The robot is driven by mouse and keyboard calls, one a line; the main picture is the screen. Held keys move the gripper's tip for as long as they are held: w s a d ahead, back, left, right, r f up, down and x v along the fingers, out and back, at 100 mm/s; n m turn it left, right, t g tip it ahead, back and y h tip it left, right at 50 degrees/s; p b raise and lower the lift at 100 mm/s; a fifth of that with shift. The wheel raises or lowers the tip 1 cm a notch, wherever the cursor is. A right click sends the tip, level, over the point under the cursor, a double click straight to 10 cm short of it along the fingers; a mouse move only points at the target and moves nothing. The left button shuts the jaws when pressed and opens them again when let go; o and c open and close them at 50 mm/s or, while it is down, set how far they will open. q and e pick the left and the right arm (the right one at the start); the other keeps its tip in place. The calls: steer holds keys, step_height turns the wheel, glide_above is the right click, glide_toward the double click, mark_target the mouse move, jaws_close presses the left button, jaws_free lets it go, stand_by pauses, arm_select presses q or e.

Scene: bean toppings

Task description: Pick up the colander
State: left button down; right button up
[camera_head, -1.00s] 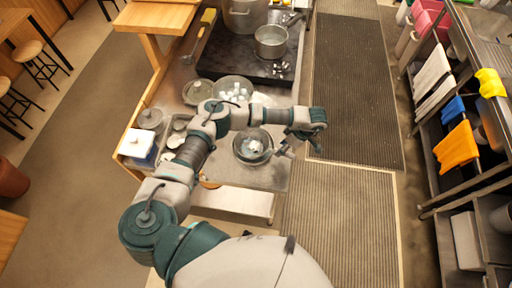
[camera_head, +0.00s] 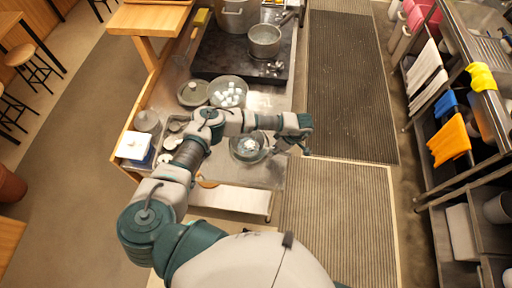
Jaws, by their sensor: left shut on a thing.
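A round grey metal bowl-like vessel, which looks like the colander (camera_head: 236,153), is at the right front edge of the steel counter, with something pale inside it. My left arm reaches in from the lower left across the counter. My left gripper (camera_head: 279,147) points down at the vessel's right rim and is shut on it; the fingertips are small and the exact contact is hard to see. I cannot tell whether the vessel is lifted off the counter. My right gripper is not in view.
A bowl of white balls (camera_head: 229,93) and a round lid (camera_head: 193,93) sit behind my forearm. A pot (camera_head: 264,41) stands on the black stove (camera_head: 215,61). Floor mats lie to the right, clear.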

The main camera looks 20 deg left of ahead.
arm_select(q)
steer(key=shift+r, duration=0.15)
steer(key=shift+r+b, duration=0.3)
steer(key=shift+r, duration=0.3)
steer(key=shift+s+d+r+b, duration=0.1)
steer(key=shift+s+r+b, duration=0.1)
steer(key=shift+r, duration=0.3)
steer(key=shift+s+d+r+b, duration=0.1)
steer(key=shift+r+b, duration=0.1)
steer(key=shift+r, duration=0.3)
steer(key=s+d+b, duration=0.1)
steer(key=s+d, duration=0.2)
steer(key=s, duration=0.4)
steer(key=s+d+r+b, duration=0.1)
steer(key=s+d, duration=0.2)
steer(key=s, duration=0.4)
steer(key=shift+r, duration=0.3)
steer(key=shift+w+b, duration=0.1)
steer(key=shift+b, duration=0.25)
